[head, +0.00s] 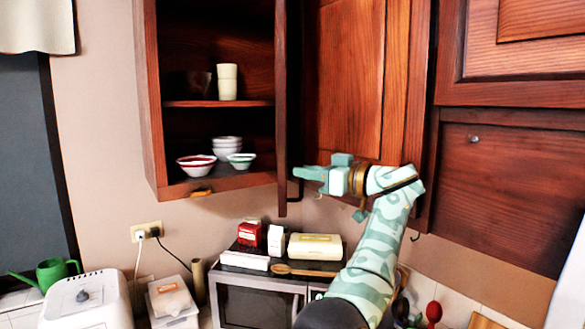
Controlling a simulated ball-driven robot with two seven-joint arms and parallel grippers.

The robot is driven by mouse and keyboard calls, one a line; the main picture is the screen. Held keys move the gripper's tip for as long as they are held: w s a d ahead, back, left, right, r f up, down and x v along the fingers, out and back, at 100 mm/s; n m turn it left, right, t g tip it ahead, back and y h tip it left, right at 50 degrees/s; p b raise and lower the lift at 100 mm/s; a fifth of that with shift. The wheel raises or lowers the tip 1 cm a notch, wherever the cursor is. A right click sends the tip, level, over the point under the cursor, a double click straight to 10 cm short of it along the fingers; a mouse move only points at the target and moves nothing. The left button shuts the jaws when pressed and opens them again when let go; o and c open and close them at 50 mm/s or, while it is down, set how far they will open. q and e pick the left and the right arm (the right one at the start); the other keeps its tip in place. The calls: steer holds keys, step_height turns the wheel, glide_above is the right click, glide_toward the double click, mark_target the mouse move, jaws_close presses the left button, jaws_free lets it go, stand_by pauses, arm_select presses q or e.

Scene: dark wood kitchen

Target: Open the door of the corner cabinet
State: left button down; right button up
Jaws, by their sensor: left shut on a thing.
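The corner cabinet (150,100) is at the upper left of the head view, its shelves open to view. Its door (281,110) stands open and shows nearly edge-on as a narrow dark strip. A dark handle (294,190) is on the door's right-hand face, near its lower end. My left gripper (304,173) reaches in from the right and is shut on this handle, its fingers pointing left. The fingers hide the handle's upper part. My right gripper is not in view.
Bowls (228,143) and cups (227,82) stand on the shelves. A closed wooden door panel (349,80) is behind my gripper, with more cabinets (510,170) to the right. Below are a microwave (255,304) with boxes on top and a white appliance (85,300).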

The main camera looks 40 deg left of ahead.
arm_select(q)
steer(key=shift+w+d+r, duration=0.3)
steer(key=shift+w+r, duration=0.05)
steer(key=shift+w, duration=0.1)
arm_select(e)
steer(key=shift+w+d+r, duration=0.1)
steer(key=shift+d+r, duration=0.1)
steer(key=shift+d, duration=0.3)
arm_select(q)
steer(key=c, duration=1.5)
jaws_free()
steer(key=shift+a, duration=0.1)
steer(key=shift+c, duration=0.2)
steer(key=shift+o, duration=0.2)
steer(key=shift+w+a+f, duration=0.3)
steer(key=shift+w+a, duration=0.05)
steer(key=shift+a, duration=0.1)
steer(key=shift+s+d, duration=0.1)
steer(key=shift+s, duration=0.05)
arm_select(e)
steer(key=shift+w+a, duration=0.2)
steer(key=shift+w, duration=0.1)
arm_select(q)
steer(key=shift+d, duration=0.1)
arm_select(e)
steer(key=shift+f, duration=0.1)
